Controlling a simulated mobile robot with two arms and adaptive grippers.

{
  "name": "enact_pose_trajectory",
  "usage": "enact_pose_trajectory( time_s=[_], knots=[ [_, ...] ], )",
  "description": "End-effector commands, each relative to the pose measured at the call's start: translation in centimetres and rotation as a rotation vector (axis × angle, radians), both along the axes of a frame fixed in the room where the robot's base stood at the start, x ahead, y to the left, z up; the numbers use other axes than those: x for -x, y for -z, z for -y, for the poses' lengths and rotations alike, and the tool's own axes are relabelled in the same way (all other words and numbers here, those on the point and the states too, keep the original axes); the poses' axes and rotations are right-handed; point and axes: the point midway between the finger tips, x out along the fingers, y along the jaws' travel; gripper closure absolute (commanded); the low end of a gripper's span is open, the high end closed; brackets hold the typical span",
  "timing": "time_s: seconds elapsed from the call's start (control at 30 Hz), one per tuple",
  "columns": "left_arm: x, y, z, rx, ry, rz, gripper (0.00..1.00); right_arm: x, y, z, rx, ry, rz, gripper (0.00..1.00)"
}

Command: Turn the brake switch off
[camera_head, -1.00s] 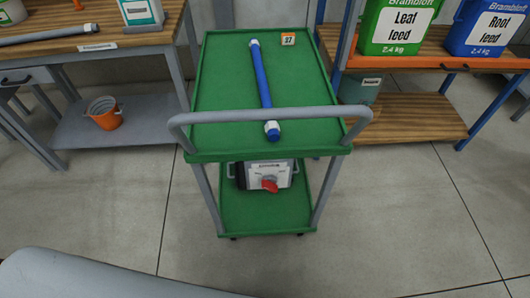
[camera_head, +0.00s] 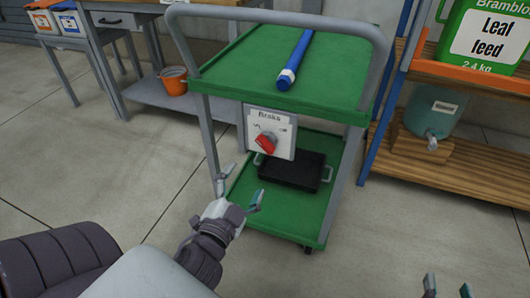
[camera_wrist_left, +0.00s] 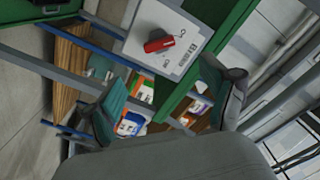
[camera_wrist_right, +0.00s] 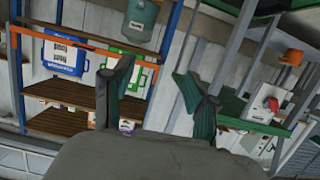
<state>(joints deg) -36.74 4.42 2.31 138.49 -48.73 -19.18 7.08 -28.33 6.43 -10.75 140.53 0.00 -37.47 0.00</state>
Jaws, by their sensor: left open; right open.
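The brake switch is a white panel headed "Brake" (camera_head: 284,147) on the front of the green cart, below its top shelf. Its red knob (camera_head: 266,143) sits tilted between two small marks too blurred to read surely. My left gripper (camera_head: 240,190) is open and empty, in front of the panel, below and left of it and apart from it. The knob (camera_wrist_left: 159,44) and panel also show in the left wrist view, beyond the open fingers. My right gripper (camera_head: 448,289) is open and empty at the bottom right, far from the switch. The knob (camera_wrist_right: 271,103) shows small in the right wrist view.
The cart's grey handle (camera_head: 275,14) arches above the panel. A blue tube (camera_head: 300,56) lies on the top shelf; a black tray (camera_head: 291,171) sits on the lower one. A shelf rack with a teal container (camera_head: 432,112) stands right. The floor left of the cart is clear.

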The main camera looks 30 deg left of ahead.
Motion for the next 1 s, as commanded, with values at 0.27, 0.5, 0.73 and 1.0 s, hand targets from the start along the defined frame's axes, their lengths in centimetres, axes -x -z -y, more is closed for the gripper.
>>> enact_pose_trajectory(
  time_s=[0.27,0.5,0.73,1.0],
  knots=[
    [-4.9,-0.3,-1.1,-0.004,0.003,0.003,0.16,0.5,1.0,0.3,0.017,0.004,-0.069,0.42],
    [-9.7,-0.1,-2.3,-0.002,0.002,0.002,0.16,0.3,0.7,0.2,0.01,0.003,-0.039,0.42],
    [-12.3,0.0,-2.9,0.0,0.001,-0.001,0.16,-0.2,-0.3,0.0,-0.004,0.0,0.018,0.42],
    [-12.9,0.0,-3.0,0.002,0.001,-0.003,0.16,-0.3,-0.6,-0.1,-0.008,-0.001,0.035,0.42]
  ],
)
